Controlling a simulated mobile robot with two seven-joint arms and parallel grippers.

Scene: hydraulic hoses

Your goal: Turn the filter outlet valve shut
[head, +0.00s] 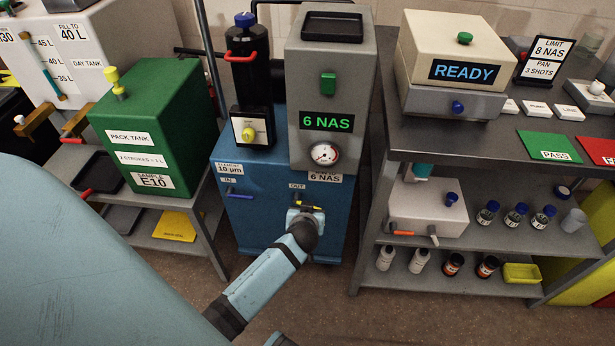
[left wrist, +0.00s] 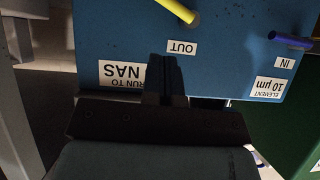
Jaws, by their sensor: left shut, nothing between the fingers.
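The filter outlet valve is the yellow lever (head: 308,207) under the OUT label on the front of the blue filter unit (head: 262,235). It lies roughly level, its free end to the right, partly hidden by my left gripper. In the left wrist view, which is upside down, the yellow lever (left wrist: 178,10) sticks out at the top edge. My left gripper (head: 302,212) is in front of the panel at the lever; its fingertips are hard to make out in the head view. In the left wrist view its fingers (left wrist: 164,60) are together and empty, apart from the lever. My right gripper is not in view.
A blue lever (head: 240,196) marked IN is left of the outlet. A grey counter reading 6 NAS (head: 332,75) and a black filter housing (head: 250,75) stand on the unit. A green pack tank (head: 160,120) is left; a shelved bench (head: 480,150) is right.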

